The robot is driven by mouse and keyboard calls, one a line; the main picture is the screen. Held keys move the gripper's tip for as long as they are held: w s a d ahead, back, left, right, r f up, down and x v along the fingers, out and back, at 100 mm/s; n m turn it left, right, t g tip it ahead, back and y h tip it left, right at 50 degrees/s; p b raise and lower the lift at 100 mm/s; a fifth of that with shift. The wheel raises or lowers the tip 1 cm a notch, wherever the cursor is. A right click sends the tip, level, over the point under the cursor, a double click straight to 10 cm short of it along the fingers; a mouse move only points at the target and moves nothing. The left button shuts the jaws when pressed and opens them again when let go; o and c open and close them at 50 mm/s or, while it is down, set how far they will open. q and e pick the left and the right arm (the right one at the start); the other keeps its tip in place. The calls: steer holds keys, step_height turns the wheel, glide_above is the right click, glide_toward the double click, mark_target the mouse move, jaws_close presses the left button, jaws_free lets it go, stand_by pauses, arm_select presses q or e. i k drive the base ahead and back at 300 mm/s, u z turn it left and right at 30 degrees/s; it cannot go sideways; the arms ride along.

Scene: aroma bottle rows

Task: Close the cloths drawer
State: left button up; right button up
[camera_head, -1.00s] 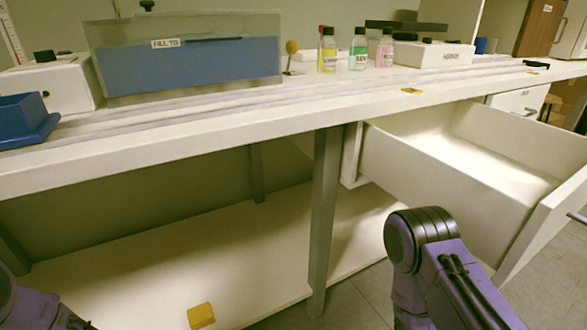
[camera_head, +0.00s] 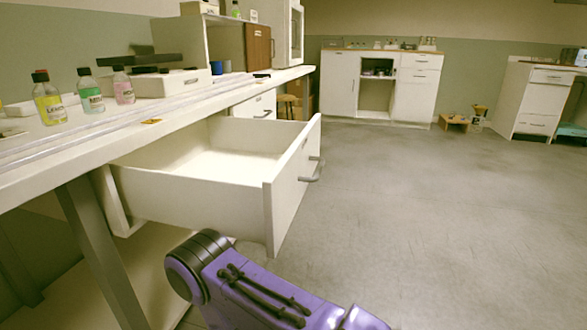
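The drawer (camera_head: 293,178) is pulled far out from under the white workbench (camera_head: 150,146) at left. Its inside, as far as I see it, is empty and no cloths show. Its front panel faces right and carries a grey bar handle (camera_head: 314,169). My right arm, purple and black, comes in at the bottom centre, near and below the drawer. Neither of my grippers is in the view.
Three small bottles, yellow (camera_head: 48,100), green (camera_head: 90,92) and pink (camera_head: 123,88), stand on the bench. A wide stretch of grey floor (camera_head: 400,215) is free at right. White cabinets (camera_head: 417,88) stand along the far wall.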

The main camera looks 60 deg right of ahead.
mark_target(243, 179)
steer(key=z, duration=0.05)
steer(key=k, duration=0.9)
steer(key=u, duration=1.05)
steer(key=i, duration=0.85)
steer(key=z, duration=3.05)
steer(key=i, duration=0.5)
